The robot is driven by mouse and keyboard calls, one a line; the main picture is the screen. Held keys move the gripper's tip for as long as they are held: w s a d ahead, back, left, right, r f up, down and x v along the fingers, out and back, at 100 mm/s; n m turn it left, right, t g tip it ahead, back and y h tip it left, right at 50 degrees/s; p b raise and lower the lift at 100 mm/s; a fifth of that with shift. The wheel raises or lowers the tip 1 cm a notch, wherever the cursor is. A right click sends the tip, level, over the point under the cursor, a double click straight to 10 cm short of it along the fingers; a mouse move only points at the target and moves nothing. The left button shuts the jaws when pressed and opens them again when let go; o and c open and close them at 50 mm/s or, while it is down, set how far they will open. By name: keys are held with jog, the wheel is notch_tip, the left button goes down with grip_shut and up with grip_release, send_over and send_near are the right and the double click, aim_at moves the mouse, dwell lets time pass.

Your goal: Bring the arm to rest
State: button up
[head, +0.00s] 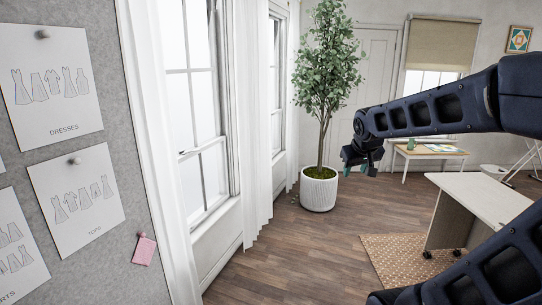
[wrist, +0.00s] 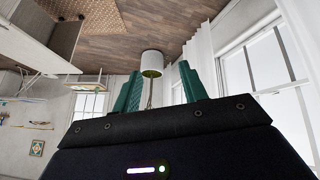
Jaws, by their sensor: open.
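The pink swatch (head: 144,250) hangs tilted on the grey pinboard (head: 117,165) at the left of the head view, near the board's lower right edge. A small pink pin (head: 141,236) shows at its top. My gripper (head: 361,168) is in mid-air at the right of the head view, well away from the board. In the wrist view its two green fingers (wrist: 160,92) stand apart with nothing between them. The swatch and board are not in the wrist view.
Paper sheets (head: 45,80) with clothing drawings are pinned on the board. A white curtain (head: 256,120) and window stand right of it. A potted tree (head: 319,190) stands behind my gripper. A white-topped cabinet (head: 478,200) is at right. The floor between is clear.

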jog(key=s+d+f+m+g, duration=0.1)
jog(key=s+f+m+g, duration=0.1)
jog(key=s, duration=1)
jog(key=shift+s+d+f+y, duration=0.2)
jog(key=shift+d+y, duration=0.15)
jog(key=shift+y, duration=0.05)
